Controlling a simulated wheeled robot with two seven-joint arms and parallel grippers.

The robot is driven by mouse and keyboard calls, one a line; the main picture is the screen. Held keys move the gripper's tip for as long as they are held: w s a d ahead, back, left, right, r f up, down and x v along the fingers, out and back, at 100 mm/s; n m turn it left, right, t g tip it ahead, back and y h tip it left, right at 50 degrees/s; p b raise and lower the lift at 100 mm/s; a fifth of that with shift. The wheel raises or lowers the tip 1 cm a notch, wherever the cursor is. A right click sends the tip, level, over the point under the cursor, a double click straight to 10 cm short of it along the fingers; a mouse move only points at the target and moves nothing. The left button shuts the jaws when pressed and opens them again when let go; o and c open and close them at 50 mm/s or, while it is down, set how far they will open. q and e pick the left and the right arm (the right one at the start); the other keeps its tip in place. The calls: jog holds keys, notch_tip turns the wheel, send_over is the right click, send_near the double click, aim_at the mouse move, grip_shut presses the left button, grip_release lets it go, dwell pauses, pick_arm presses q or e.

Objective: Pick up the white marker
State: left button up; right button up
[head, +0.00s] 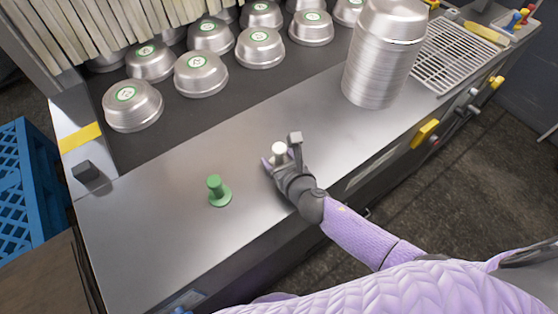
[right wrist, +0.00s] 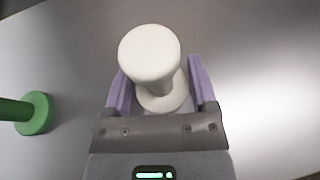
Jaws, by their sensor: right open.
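In the right wrist view the white marker (right wrist: 150,58) stands between the two purple fingers of my right gripper (right wrist: 161,88). My right gripper (head: 279,155) is open around the marker, and a gap shows beside the marker's base on each side. In the head view the gripper hides the marker's lower part. My left gripper is not in view.
A green marker (head: 216,190) stands on the counter (head: 150,235) to the left; it also shows in the right wrist view (right wrist: 35,112). A tall stack of metal pans (head: 375,70) stands at the right. Several domed pans (head: 201,75) sit behind. The front left counter is clear.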

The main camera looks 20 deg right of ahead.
jog(key=shift+c, duration=1.6)
grip_shut()
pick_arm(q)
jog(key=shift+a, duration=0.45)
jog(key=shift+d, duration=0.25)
